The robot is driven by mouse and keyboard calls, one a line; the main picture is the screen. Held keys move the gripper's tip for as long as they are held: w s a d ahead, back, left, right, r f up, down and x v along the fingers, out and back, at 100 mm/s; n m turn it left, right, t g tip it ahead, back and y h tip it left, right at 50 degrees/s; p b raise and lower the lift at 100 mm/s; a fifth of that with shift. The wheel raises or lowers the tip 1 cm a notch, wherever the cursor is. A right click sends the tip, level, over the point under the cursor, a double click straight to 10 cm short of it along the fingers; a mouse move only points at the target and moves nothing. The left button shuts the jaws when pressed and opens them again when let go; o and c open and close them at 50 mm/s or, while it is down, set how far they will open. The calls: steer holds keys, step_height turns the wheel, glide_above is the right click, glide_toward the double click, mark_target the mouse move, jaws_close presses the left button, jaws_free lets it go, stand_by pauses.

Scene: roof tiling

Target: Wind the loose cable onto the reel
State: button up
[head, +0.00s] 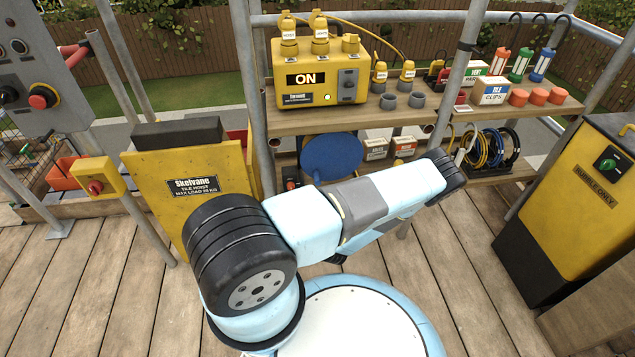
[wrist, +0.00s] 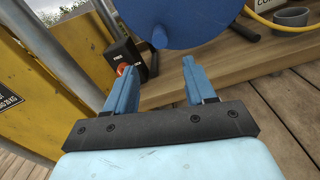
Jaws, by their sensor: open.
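The blue reel (head: 332,155) stands on the lower shelf of the rack, its round face partly behind my arm. In the wrist view its disc (wrist: 175,18) fills the top middle, just beyond my fingertips. My gripper (wrist: 160,72) is open and empty, its two blue fingers apart and pointing at the reel's lower edge; no contact shows. A yellow cable (wrist: 277,24) curves at the top right of the wrist view, beside a grey cup. I cannot tell whether it joins the reel. My gripper is hidden in the head view.
A black switch box with a red knob (wrist: 124,66) stands close by the left finger. The yellow hoist panel (head: 190,190) is on the left. Coiled cables (head: 490,148) hang right of the reel, and a yellow rubble bin (head: 580,205) stands at far right. Open planks lie in front.

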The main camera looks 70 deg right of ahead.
mark_target(318, 181)
steer(key=x, duration=1.3)
steer(key=shift+d+r, duration=0.1)
steer(key=shift+d, duration=0.05)
jaws_close()
stand_by(0.3)
